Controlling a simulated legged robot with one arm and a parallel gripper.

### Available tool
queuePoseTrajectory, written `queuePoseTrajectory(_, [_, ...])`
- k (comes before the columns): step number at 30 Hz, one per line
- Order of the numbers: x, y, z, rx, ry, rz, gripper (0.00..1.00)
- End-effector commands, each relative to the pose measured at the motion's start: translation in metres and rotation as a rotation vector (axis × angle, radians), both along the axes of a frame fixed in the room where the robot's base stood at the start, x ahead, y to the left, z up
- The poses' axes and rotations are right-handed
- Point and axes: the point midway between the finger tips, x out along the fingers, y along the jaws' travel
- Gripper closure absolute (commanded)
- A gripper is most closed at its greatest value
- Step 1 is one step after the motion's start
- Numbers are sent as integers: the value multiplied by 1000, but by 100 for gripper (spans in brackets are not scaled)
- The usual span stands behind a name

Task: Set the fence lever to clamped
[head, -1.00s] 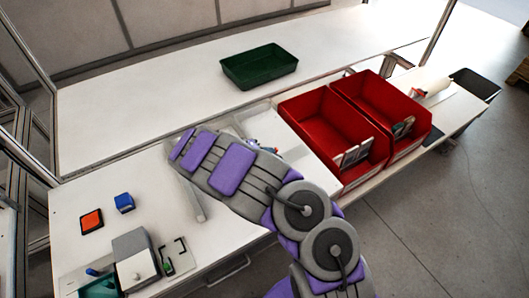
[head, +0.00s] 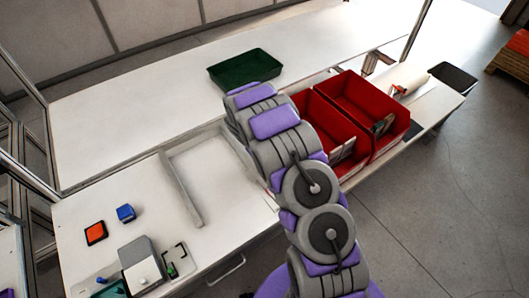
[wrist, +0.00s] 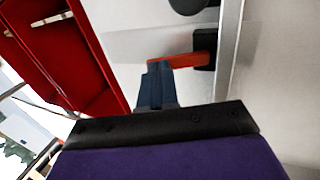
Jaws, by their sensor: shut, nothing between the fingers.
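The fence lever (wrist: 182,60) is a short orange-red bar in the wrist view. It runs left from a black pivot block (wrist: 205,48) beside a metal fence rail (wrist: 231,60). My gripper (wrist: 158,68) is shut and empty, its dark fingertips at the lever's left end. I cannot tell whether they touch it. In the head view my arm covers the gripper, and I cannot make out the lever there.
Two red bins (head: 341,150) stand right of my arm. A green tray (head: 245,72) is behind it. A blue block (head: 126,213), an orange-topped pad (head: 96,233) and a grey fixture (head: 142,264) sit at the left front. The white back worktop is largely clear.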

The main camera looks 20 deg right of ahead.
Motion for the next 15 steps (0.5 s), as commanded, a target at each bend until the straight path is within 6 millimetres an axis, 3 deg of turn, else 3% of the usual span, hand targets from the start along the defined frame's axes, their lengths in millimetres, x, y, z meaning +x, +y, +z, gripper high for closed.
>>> queuePoseTrajectory(15, [2, -5, -5, 26, 9, 1, 100])
